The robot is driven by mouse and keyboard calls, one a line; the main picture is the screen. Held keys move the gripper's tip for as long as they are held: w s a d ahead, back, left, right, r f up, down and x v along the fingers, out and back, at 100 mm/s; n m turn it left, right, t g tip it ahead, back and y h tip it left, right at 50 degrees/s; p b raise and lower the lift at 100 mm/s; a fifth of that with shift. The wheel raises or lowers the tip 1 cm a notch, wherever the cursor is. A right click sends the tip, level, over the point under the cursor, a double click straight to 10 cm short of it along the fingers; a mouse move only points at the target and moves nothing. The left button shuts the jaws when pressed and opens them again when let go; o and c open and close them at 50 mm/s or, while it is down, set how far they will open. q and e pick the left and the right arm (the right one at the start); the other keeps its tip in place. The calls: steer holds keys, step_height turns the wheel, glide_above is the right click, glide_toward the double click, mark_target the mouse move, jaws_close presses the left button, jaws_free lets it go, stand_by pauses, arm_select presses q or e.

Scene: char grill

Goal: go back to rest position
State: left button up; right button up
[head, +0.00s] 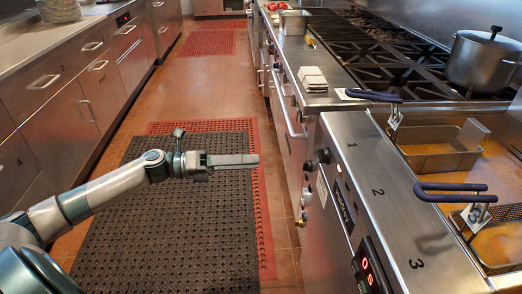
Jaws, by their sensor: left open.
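My left gripper (252,160) is the only one in the head view. Its arm comes in from the lower left and stretches right, with the fingers seen side-on above the floor mat. The gripper is open and holds nothing. It points toward the fryer front and stays apart from it. My right gripper is not in view.
The fryer (385,210) stands at right, with blue-handled baskets (435,152) over its oil. A lidded pot (482,62) sits on the range (375,65). Steel drawers (60,85) line the left. A black mat (170,225) covers the aisle floor, clear of objects.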

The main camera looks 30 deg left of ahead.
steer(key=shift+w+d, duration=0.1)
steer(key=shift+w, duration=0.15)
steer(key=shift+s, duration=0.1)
arm_select(q)
steer(key=s+d+f+n+t+y, duration=0.25)
steer(key=f+n+y, duration=0.35)
steer(key=f+n, duration=0.5)
steer(key=s+d+f+n+t+y, duration=0.1)
steer(key=s+f+n+t+y, duration=0.15)
steer(key=f+n+y, duration=0.85)
steer(key=s+d+f+n+g+h, duration=0.1)
steer(key=s+d+f+n+g, duration=0.25)
steer(key=s, duration=0.45)
steer(key=s+d+f+n+g+h, duration=0.1)
steer(key=s+d+f+n+g, duration=0.3)
steer(key=s, duration=0.3)
steer(key=s+d+f+n+g+h, duration=0.1)
steer(key=s+d+f+n+g, duration=0.3)
steer(key=s, duration=0.4)
step_height(320, 180, down, 17)
steer(key=n+t+p, duration=0.1)
steer(key=t+p, duration=0.1)
steer(key=p, duration=1.1)
steer(key=shift+s+a+r, duration=0.2)
steer(key=shift+s+a, duration=0.05)
steer(key=shift+a, duration=0.1)
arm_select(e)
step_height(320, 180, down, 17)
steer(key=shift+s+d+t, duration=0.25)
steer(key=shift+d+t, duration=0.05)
